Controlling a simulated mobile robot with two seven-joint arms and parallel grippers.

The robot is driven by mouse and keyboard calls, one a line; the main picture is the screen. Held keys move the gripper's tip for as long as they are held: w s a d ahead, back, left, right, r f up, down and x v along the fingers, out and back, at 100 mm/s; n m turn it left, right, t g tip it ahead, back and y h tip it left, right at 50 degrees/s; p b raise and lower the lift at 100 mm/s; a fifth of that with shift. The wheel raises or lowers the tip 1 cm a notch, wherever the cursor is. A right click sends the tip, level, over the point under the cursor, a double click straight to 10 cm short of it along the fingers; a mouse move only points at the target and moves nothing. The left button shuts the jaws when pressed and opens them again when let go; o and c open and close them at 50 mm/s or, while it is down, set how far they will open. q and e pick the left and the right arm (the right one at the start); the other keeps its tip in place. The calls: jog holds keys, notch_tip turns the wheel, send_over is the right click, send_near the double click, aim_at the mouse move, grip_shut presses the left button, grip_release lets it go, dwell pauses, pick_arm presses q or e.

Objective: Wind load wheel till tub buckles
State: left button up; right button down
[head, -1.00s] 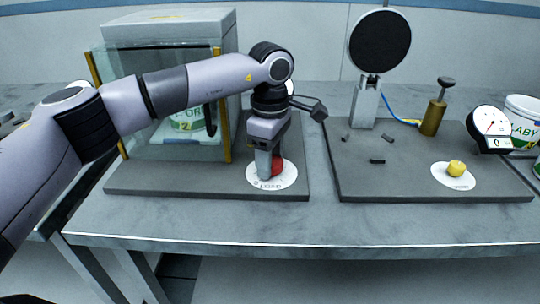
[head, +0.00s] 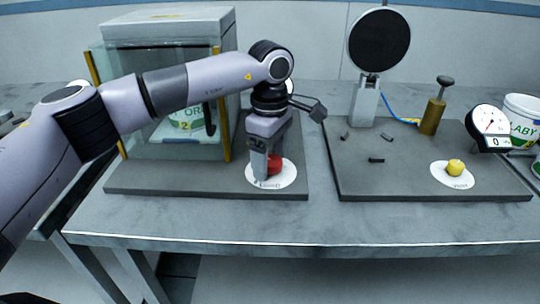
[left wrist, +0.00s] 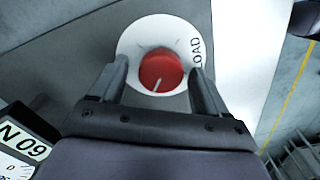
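The load wheel is a red round knob (head: 275,165) with a pale pointer line, on a white disc (head: 288,176) lettered LOAD. In the left wrist view the knob (left wrist: 160,72) lies between the fingers of my left gripper (left wrist: 161,85), with a gap showing on each side. My left gripper (head: 267,170) points down at the knob and is open. The white and green tub (head: 187,119) stands upright behind the glass of a case (head: 155,75) at the left; my arm partly covers it. No buckling shows. My right gripper is out of view.
A second board (head: 420,185) at the right holds a yellow knob (head: 455,167), a dial gauge (head: 489,121), a brass plunger (head: 434,115) and a black disc on a stand (head: 380,40). Another tub (head: 521,121) stands at the far right. The table's front strip is clear.

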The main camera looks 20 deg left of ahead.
aim_at(270, 160)
pick_arm(q)
jog(key=shift+r, duration=3.6)
jog(key=shift+s+f, duration=0.1)
